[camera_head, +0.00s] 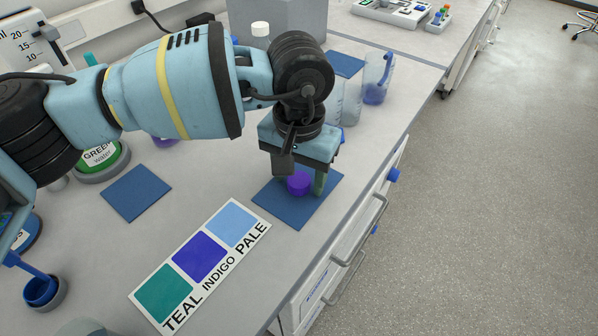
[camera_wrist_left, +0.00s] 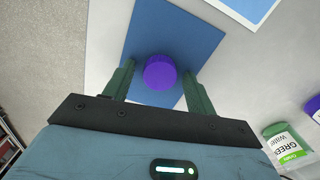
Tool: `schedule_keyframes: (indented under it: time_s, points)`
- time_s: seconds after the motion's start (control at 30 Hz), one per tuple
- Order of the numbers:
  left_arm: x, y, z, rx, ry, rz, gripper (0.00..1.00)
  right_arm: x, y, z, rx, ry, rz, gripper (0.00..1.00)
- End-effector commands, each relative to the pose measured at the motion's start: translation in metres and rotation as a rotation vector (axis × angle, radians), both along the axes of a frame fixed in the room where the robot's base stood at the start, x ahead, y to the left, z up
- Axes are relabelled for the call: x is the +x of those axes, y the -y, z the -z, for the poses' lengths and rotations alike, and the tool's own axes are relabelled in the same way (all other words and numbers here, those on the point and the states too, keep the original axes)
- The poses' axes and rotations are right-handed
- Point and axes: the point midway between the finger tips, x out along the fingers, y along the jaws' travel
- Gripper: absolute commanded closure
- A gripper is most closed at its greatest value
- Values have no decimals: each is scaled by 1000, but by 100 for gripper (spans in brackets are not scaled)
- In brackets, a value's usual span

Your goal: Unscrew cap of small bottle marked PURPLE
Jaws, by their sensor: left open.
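A purple cap (camera_head: 300,184) shows low over a blue mat (camera_head: 318,204), just under my left gripper (camera_head: 301,174). In the left wrist view the round purple cap (camera_wrist_left: 160,73) is seen from above over the blue mat (camera_wrist_left: 180,32). My left gripper (camera_wrist_left: 158,76) is open, with one green finger on each side of the cap and a visible gap to each. The bottle body under the cap and any label on it are hidden. My right gripper is not in view.
A colour card (camera_head: 200,262) marked TEAL, INDIGO and PALE lies in front. Another blue mat (camera_head: 136,193) lies bare to the left. A green-labelled bottle (camera_head: 102,158) and a purple item (camera_head: 163,140) stand behind it. A beaker (camera_head: 376,80) stands near the right bench edge.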

Motion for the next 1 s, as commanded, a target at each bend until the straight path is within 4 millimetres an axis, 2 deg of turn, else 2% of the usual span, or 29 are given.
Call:
schedule_keyframes:
  time_s: [0.17,0.4,0.6,0.8,1.0]
  points:
    - [1,1,-26,-2,5,1,44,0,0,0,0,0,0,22]
    - [1,1,-75,-1,5,0,44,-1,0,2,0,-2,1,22]
    - [1,1,-106,0,3,0,44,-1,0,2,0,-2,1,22]
    - [0,1,-120,-1,2,2,44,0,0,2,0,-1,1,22]
    - [0,1,-121,0,1,2,44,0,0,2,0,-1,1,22]
